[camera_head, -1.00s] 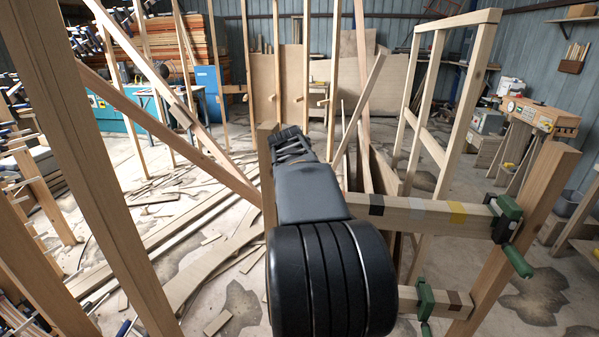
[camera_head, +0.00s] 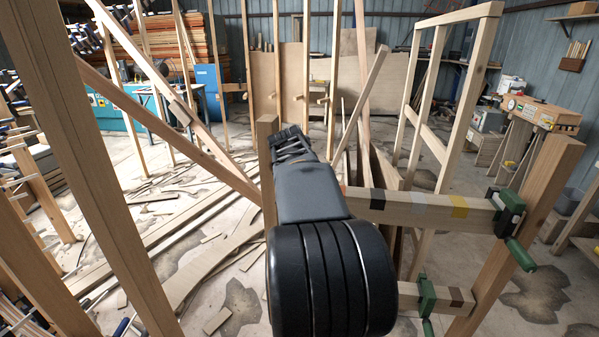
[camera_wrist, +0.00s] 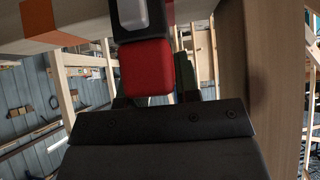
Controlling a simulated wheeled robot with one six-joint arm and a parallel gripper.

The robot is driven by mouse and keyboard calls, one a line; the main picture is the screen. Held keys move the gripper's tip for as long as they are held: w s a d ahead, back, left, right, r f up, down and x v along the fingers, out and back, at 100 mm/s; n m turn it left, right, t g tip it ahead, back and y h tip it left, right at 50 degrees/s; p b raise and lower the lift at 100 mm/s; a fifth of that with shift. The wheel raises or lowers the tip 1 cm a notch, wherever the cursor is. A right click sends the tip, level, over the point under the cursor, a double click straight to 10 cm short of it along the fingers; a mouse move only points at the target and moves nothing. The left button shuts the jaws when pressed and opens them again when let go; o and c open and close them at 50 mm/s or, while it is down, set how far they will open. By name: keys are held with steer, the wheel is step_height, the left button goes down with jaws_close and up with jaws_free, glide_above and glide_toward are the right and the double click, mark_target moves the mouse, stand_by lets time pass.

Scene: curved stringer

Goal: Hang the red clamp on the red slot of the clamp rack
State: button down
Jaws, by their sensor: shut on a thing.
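In the wrist view the red clamp (camera_wrist: 146,68) is upright in front of my gripper (camera_wrist: 160,108), which is shut on it. Its red part sits at the jaws, with a black and grey part above. The clamp's top runs out of view. The rack's wooden beam (camera_wrist: 95,13) crosses the upper left, with an orange-red mark (camera_wrist: 52,22), likely the red slot, left of the clamp. I cannot tell whether clamp and beam touch. In the head view my gripper (camera_head: 290,142) points away and my arm hides the clamp. The rack beam (camera_head: 440,217) shows dark, grey and yellow marks.
A green clamp (camera_head: 512,220) hangs at the beam's right end, and another green clamp (camera_head: 427,298) on the lower beam. A thick wooden post (camera_head: 520,235) stands right, and upright posts stand close around my arm. Wood scraps lie on the floor.

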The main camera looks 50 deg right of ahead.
steer(key=shift+f, duration=0.15)
steer(key=shift+f+b, duration=0.25)
steer(key=shift+b, duration=0.25)
steer(key=c, duration=1)
jaws_free()
steer(key=shift+o, duration=1.1)
steer(key=shift+f, duration=0.1)
steer(key=shift+a, duration=0.1)
steer(key=b+v, duration=0.1)
steer(key=v, duration=1.2)
steer(key=shift+a+r, duration=0.15)
steer(key=shift+r, duration=0.2)
steer(key=shift+s, duration=0.15)
